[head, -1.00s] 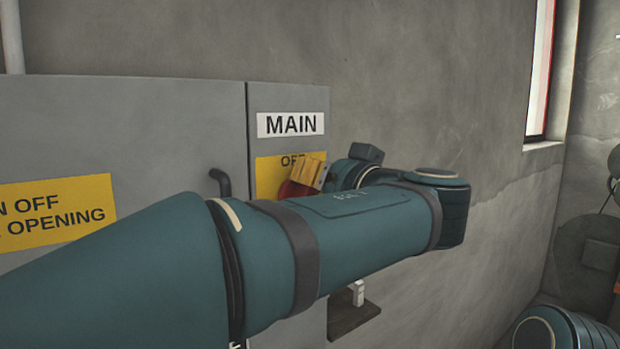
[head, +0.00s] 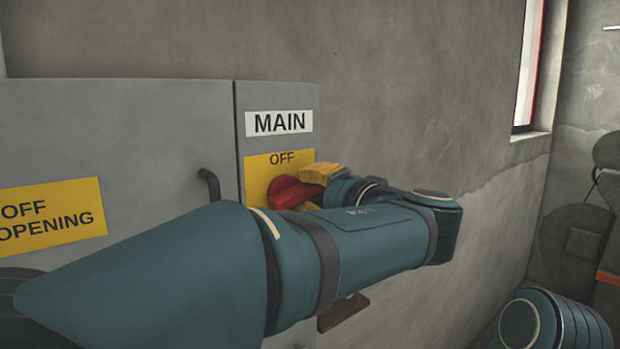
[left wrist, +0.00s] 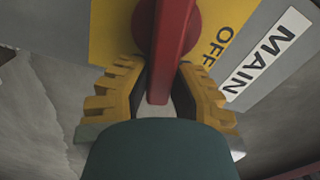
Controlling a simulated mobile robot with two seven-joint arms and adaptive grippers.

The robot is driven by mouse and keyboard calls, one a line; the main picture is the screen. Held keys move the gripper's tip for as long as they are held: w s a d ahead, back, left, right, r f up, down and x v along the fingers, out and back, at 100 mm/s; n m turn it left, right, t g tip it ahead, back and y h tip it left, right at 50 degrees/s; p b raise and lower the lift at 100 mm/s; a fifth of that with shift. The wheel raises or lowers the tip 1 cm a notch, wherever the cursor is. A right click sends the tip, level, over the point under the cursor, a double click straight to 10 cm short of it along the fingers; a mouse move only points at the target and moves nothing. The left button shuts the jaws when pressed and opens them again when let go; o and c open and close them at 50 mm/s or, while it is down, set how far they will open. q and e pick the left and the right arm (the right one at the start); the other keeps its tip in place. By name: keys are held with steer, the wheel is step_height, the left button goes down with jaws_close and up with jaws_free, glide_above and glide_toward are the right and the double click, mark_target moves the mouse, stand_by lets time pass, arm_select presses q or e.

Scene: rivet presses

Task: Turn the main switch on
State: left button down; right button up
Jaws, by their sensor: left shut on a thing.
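The main switch has a red handle (head: 290,193) on a yellow plate (head: 262,168) marked OFF, under a white MAIN label (head: 279,123) on the grey cabinet. My left gripper (head: 318,178) is at the handle from the right, its yellow fingers shut on it. In the left wrist view the red handle (left wrist: 172,55) runs between the two yellow fingers of the left gripper (left wrist: 157,95). The OFF word (left wrist: 217,47) shows beside it. My left arm hides the lower part of the plate. My right gripper is not in view.
The grey cabinet (head: 150,125) has a dark bent door handle (head: 209,186) left of the switch. A yellow warning sign (head: 50,217) is at the far left. A small dark ledge (head: 342,313) sits below my arm. Bare concrete wall (head: 430,90) lies to the right.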

arm_select(q)
steer(key=shift+f+m+p, duration=0.25)
steer(key=shift+m+p, duration=0.1)
steer(key=shift+m, duration=0.75)
steer(key=shift+f, duration=0.1)
steer(key=c, duration=0.8)
jaws_free()
steer(key=shift+a, duration=0.1)
steer(key=shift+w, duration=0.15)
steer(key=v, duration=1.2)
steer(key=shift+f, duration=0.1)
